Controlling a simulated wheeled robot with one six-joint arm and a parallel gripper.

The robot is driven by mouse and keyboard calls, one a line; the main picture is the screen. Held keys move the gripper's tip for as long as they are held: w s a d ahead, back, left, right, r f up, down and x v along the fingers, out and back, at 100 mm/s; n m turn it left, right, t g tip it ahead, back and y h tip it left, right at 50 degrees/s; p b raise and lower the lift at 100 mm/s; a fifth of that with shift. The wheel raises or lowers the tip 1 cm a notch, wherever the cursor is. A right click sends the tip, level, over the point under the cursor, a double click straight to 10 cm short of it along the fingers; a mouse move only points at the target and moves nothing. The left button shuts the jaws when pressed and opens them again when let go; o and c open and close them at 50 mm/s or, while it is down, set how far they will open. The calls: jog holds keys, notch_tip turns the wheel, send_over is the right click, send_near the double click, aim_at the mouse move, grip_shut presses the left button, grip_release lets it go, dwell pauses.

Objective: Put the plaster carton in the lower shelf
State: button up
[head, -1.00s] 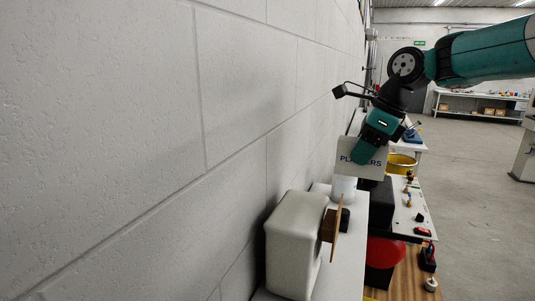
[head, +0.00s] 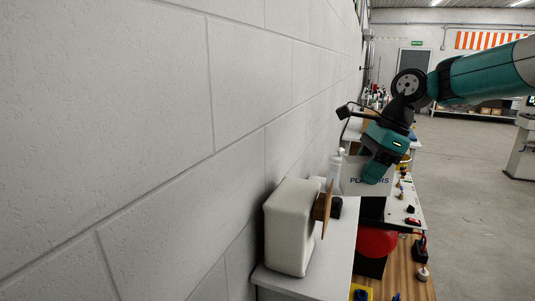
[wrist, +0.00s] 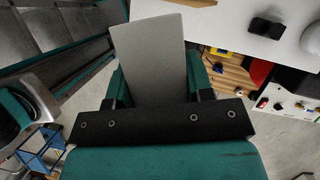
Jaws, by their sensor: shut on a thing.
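The plaster carton, a pale box with dark "PLASTERS" lettering, is in the head view (head: 353,174), at the end of my arm. In the wrist view its plain grey-white face (wrist: 150,55) stands out beyond the jaws. My gripper (head: 377,170) is shut on the carton, and its teal fingers partly cover the lettering. The wrist view shows the gripper (wrist: 155,95) with a finger on each side of the carton. I cannot pick out the lower shelf for certain; a dark grey panelled structure (wrist: 45,35) at the wrist view's upper left may be shelving.
A white wall (head: 150,130) fills the left. Beside it a white worktop (head: 325,265) bears a cream box (head: 289,228) and a white bottle (head: 336,168). A red round thing (head: 374,242) stands right of it. Open floor (head: 475,220) lies at the right.

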jog(key=s+d+f+n+g+h, duration=0.2)
jog(key=d+f+n, duration=0.1)
jog(key=f+n, duration=0.4)
jog(key=s+d+f+n+g+h, duration=0.1)
jog(key=s+d+f+n+h, duration=0.1)
jog(key=f+n, duration=0.45)
jog(key=s+d+f+n+g+h, duration=0.2)
jog(key=s+d+f+n, duration=0.1)
jog(key=f+n, duration=0.4)
jog(key=s+f+m+b, duration=0.1)
jog(key=f+b, duration=0.4)
jog(key=f, duration=0.6)
jog(key=s+f+m+y+b, duration=0.1)
jog(key=s+f+b, duration=0.3)
jog(key=f, duration=0.7)
jog(key=shift+s+d+f+y+b, duration=0.2)
jog(key=shift+s+f+y+b, duration=0.15)
jog(key=shift+b, duration=0.1)
